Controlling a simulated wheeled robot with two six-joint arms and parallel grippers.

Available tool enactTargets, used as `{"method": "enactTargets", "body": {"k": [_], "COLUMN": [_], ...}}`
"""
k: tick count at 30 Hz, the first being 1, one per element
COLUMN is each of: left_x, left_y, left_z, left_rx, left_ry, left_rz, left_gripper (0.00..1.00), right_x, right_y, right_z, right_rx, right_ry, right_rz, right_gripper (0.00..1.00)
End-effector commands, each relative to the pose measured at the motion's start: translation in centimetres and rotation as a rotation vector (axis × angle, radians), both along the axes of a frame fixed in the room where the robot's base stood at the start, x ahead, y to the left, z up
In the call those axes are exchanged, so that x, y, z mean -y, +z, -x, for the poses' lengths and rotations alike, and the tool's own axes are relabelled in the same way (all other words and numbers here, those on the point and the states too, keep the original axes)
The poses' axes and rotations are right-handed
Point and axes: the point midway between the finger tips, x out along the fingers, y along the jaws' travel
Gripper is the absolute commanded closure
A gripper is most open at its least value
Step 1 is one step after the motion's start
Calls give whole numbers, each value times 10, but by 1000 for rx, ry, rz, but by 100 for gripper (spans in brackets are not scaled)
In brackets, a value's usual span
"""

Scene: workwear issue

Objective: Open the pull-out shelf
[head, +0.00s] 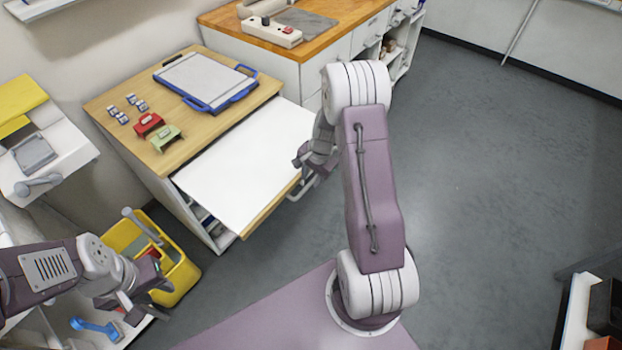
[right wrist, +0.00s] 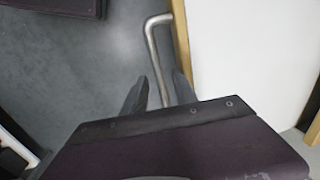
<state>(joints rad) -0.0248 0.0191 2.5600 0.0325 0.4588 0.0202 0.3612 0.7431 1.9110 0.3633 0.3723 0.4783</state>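The pull-out shelf (head: 245,165) is a white board with a wooden front edge, drawn well out from under the wooden top of a white cabinet (head: 215,235). Its grey metal bar handle (head: 303,190) is on the front edge and also shows in the right wrist view (right wrist: 153,50). My right gripper (head: 308,168) is at the handle, partly hidden by my arm. In the right wrist view its fingers (right wrist: 160,88) are apart, with the bar between them and a gap visible on the left. My left gripper (head: 150,294) looks open and empty, near a yellow bin.
A blue-edged tray (head: 242,99), a red item (head: 148,124), a green item (head: 166,138) and small blue-white pieces lie on the cabinet top. The yellow bin (head: 185,278) stands left of the shelf. The floor (head: 480,190) to the right is clear.

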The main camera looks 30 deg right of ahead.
Motion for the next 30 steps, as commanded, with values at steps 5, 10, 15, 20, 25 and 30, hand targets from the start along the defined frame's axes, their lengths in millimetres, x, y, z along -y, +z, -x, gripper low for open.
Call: {"method": "enactTargets", "body": {"k": [5,10,15,20,25,30], "left_x": [0,0,0,0,0,0], "left_y": [11,15,15,15,15,21], "left_z": [0,0,0,0,0,0], "left_rx": [0,0,0,0,0,0], "left_ry": [0,0,0,0,0,0], "left_rz": [0,0,0,0,0,0], "left_gripper": [64,64,64,64,64,64], "right_x": [4,6,6,6,6,-6], "right_y": [44,70,76,76,76,89], "right_z": [6,11,13,13,13,6], "right_rx": [5,4,1,0,0,18], "right_ry": [0,0,1,1,1,36], "right_rz": [2,3,1,1,1,7], "right_gripper": [66,66,66,66,66,66]}}
